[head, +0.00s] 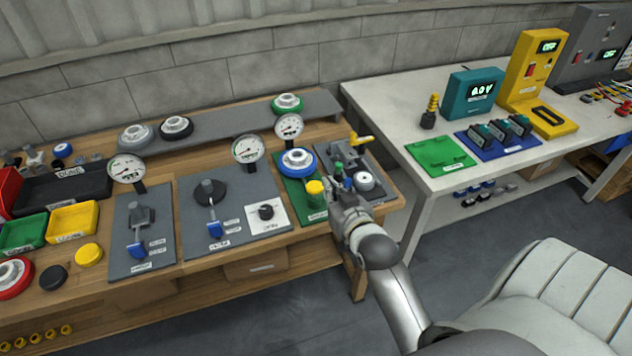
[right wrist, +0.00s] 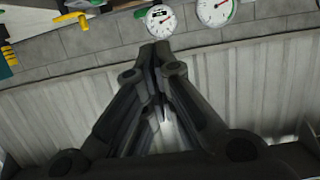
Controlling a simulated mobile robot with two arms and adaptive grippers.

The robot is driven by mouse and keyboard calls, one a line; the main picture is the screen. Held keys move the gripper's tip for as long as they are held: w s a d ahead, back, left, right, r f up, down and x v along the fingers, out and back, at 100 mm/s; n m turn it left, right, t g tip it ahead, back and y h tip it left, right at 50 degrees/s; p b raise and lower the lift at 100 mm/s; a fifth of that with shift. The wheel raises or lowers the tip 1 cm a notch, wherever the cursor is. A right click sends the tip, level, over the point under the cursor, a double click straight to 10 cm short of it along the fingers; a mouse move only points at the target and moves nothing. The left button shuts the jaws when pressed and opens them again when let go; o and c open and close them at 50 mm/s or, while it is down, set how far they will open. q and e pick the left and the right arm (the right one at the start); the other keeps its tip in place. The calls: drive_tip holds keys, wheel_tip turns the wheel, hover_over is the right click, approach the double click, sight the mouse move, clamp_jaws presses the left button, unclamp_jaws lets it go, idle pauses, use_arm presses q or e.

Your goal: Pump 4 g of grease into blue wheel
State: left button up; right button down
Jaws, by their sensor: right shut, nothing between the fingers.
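The blue wheel (head: 297,161), a blue ring with a white hub, sits on a green plate (head: 290,190) near the right end of the wooden bench. A yellow-capped cylinder (head: 315,188) stands on the same plate, just in front of the wheel. A round dial gauge (head: 289,126) stands behind the wheel. My right gripper (head: 340,180) is to the right of the wheel and the yellow cap, apart from the wheel. It is shut and empty; its closed fingers also show in the right wrist view (right wrist: 158,50). My left gripper is out of view.
A grey plate (head: 375,195) with a yellow handle (head: 362,139) lies right of the green plate, close to my gripper. Two grey gauge stations (head: 145,255) (head: 225,235) are to the left. More wheels sit on a raised grey shelf (head: 220,136). A white table (head: 415,130) stands right.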

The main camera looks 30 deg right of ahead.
drive_tip(key=p, duration=0.2)
hover_over(316, 190)
wheel_tip(316, 190, down, 2)
drive_tip(key=shift+f, duration=0.15)
wheel_tip(316, 190, down, 2)
drive_tip(key=shift+f, duration=0.25)
drive_tip(key=shift+s+f+p, duration=0.1)
drive_tip(key=shift+f+p, duration=0.2)
drive_tip(key=shift+f, duration=0.5)
